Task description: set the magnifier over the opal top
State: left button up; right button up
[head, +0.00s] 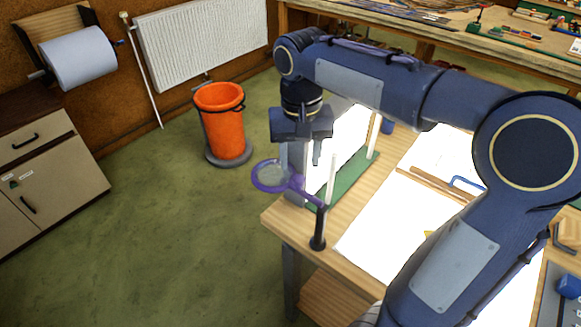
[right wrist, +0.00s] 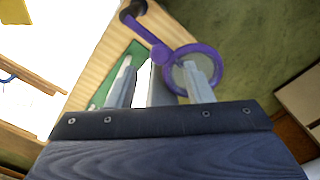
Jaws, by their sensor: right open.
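The magnifier, a purple ring lens (head: 270,176) on a purple arm with a black post (head: 318,230), stands at the near left corner of the bench. Its lens hangs out past the bench edge, over the floor. The opal top is the bright white glowing surface (head: 375,232) set in the wooden bench, right of the post. My right gripper (head: 305,170) points down beside the lens, open. In the right wrist view my right gripper (right wrist: 160,66) has its fingers apart, one overlapping the purple ring (right wrist: 213,57); contact is unclear. My left gripper is out of view.
A green rack (head: 352,172) with white posts stands close behind the magnifier. Wooden strips (head: 436,184) and a blue-handled item (head: 466,183) lie on the bench. An orange bucket (head: 222,125) stands on the floor. My right arm hides much of the bench.

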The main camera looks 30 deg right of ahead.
aim_at(299, 178)
notch_tip(299, 178, down, 5)
jog(key=shift+f, duration=0.1)
dwell(0.3)
grip_shut()
